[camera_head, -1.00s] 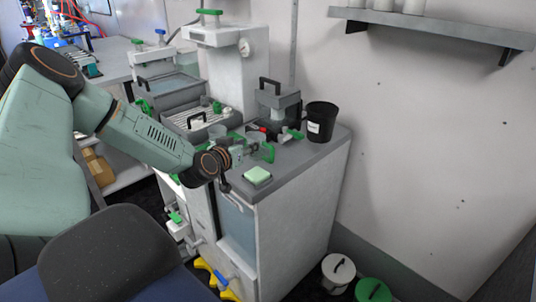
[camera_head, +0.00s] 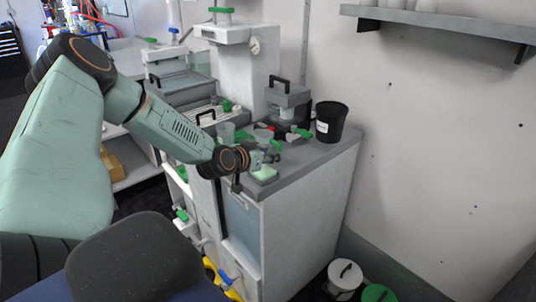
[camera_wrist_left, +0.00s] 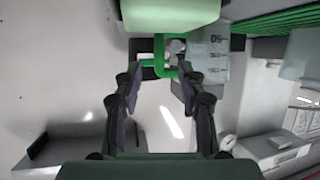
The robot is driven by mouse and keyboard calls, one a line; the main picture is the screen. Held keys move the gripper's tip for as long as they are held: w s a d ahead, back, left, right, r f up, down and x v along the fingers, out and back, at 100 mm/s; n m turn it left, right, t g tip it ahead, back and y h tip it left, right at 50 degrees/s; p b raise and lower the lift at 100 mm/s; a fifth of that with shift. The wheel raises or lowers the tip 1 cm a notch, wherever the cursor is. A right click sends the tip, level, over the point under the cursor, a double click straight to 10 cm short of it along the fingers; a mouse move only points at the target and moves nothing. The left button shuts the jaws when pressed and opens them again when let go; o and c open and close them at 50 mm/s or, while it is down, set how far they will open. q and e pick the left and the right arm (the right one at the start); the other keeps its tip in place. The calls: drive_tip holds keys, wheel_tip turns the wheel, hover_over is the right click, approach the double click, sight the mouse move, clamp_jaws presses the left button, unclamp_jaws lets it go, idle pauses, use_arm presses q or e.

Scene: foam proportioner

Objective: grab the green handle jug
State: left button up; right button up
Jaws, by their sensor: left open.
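The jug's green handle (camera_wrist_left: 159,58) shows in the left wrist view as a squared loop just beyond the fingertips, roughly centred between them. The jug body is hard to make out behind it. In the head view a bit of green handle (camera_head: 278,146) shows right by the fingertips, partly hidden by the gripper. My left gripper (camera_head: 272,156) is low over the front of the counter; it also shows in the left wrist view (camera_wrist_left: 155,78) with its fingers apart and nothing between them. My right gripper is not in view.
Lidded buckets are on the floor at right.

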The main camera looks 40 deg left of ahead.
use_arm(q)
drive_tip(key=shift+w, duration=0.15)
drive_tip(key=shift+w+f+b, duration=0.1)
drive_tip(key=shift+w+b, duration=0.1)
drive_tip(key=shift+b, duration=0.25)
drive_tip(key=b+x, duration=0.3)
drive_tip(key=shift+w+a+f, duration=0.1)
drive_tip(key=shift+w+f, duration=0.1)
drive_tip(key=shift+f, duration=0.05)
drive_tip(key=shift+w+a+f, duration=0.15)
drive_tip(key=shift+w, duration=0.25)
drive_tip(key=shift+d+r, duration=0.3)
drive_tip(key=shift+r, duration=0.05)
drive_tip(key=shift+a+f, duration=0.25)
drive_tip(key=c, duration=0.4)
drive_tip(key=shift+d+r, duration=0.2)
clamp_jaws()
drive_tip(key=shift+a, duration=0.1)
drive_tip(key=shift+f, duration=0.1)
